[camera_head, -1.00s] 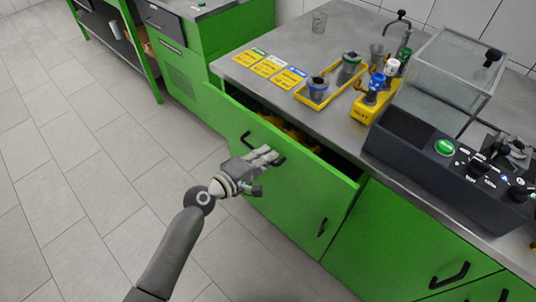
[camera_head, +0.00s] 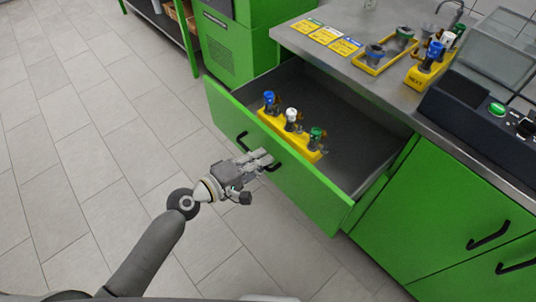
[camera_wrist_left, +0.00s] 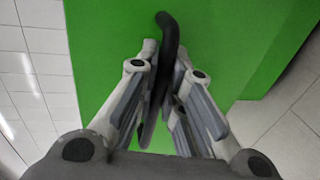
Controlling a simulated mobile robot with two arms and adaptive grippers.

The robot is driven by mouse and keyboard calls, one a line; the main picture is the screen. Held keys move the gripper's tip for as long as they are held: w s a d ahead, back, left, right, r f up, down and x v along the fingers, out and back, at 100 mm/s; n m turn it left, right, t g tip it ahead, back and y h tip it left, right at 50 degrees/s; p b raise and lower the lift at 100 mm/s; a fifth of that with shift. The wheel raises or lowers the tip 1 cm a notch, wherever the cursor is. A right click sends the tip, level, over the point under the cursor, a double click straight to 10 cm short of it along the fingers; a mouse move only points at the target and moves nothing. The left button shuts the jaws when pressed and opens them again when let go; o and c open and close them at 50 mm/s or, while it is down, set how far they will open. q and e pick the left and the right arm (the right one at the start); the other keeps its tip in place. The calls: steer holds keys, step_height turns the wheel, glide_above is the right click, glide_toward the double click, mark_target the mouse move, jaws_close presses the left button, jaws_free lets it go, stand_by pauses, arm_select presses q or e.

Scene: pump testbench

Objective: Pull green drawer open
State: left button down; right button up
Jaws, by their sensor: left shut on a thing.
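The green drawer (camera_head: 310,184) stands well out from the cabinet in the head view, with its grey inside showing. A yellow rack (camera_head: 301,146) with blue-, white- and green-topped pumps lies in it, close behind the front panel. My left gripper (camera_head: 266,160) is at the drawer front, shut on the black drawer handle (camera_head: 273,168). In the left wrist view the handle (camera_wrist_left: 167,40) runs between the two fingers (camera_wrist_left: 162,92), with the green front (camera_wrist_left: 100,30) behind it. My right gripper is not in view.
The steel worktop (camera_head: 395,85) holds yellow, green and blue cards (camera_head: 326,35), a yellow tray (camera_head: 380,62), a yellow pump holder (camera_head: 430,78) and a dark control box (camera_head: 480,110). The tiled floor (camera_head: 90,130) before the drawer is clear.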

arm_select(q)
steer(key=shift+s+a, duration=0.5)
steer(key=shift+s, duration=0.05)
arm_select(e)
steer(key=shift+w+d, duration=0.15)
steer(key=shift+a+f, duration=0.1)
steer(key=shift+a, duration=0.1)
arm_select(q)
steer(key=c, duration=1.8)
jaws_free()
steer(key=v, duration=1.2)
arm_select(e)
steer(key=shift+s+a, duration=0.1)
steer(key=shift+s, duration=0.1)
arm_select(q)
steer(key=shift+f, duration=0.15)
